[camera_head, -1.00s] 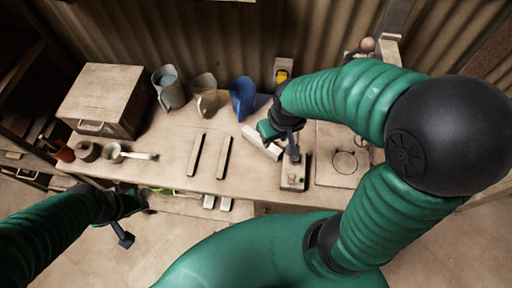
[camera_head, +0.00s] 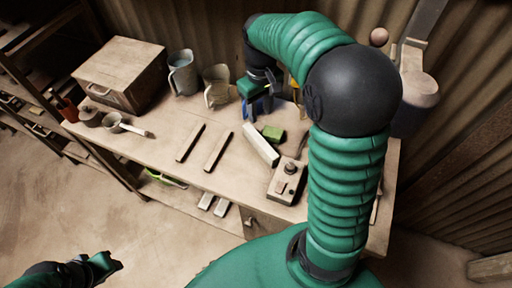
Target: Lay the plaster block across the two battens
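Two thin battens, the left one (camera_head: 190,142) and the right one (camera_head: 217,148), lie side by side with a gap on the workbench. A long pale block (camera_head: 261,145), which looks like the plaster block, lies to their right at a slant, apart from both. My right gripper (camera_head: 262,88) hangs beyond the block, in front of the blue jug, not touching the block; its finger opening is unclear. My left gripper (camera_head: 106,266) is low at the left, away from the bench; its fingers are too dark to read.
A wooden chest (camera_head: 120,72) fills the left rear.

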